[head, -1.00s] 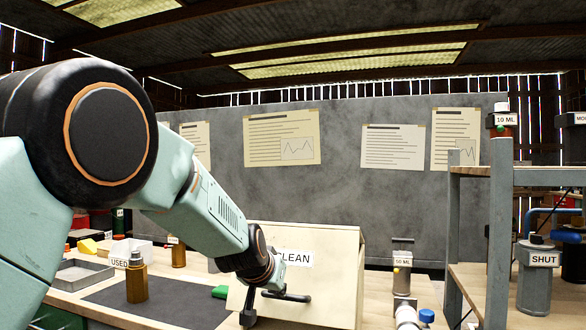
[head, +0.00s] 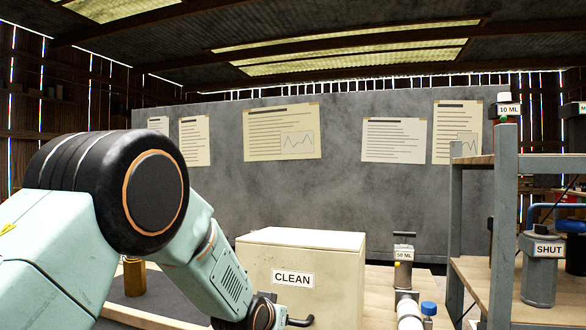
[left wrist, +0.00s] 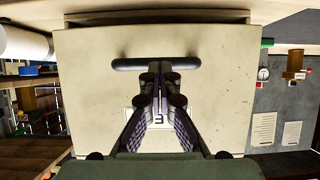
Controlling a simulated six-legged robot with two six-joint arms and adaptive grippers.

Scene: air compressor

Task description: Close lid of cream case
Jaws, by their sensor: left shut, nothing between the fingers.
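The cream case (head: 345,277) stands on the bench in the head view, its top level. Its front panel, the lid (head: 258,268), carries a CLEAN label and hangs about upright, with no gap visible along the edges in view. The dark bar handle (head: 300,322) shows at the bottom of the view, and across the panel in the left wrist view (left wrist: 155,64). My left gripper (left wrist: 161,76) is shut and empty, its tips right at the handle; I cannot tell whether they touch. My right gripper is not in view.
A grey shelf post (head: 503,240) rises farther right.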

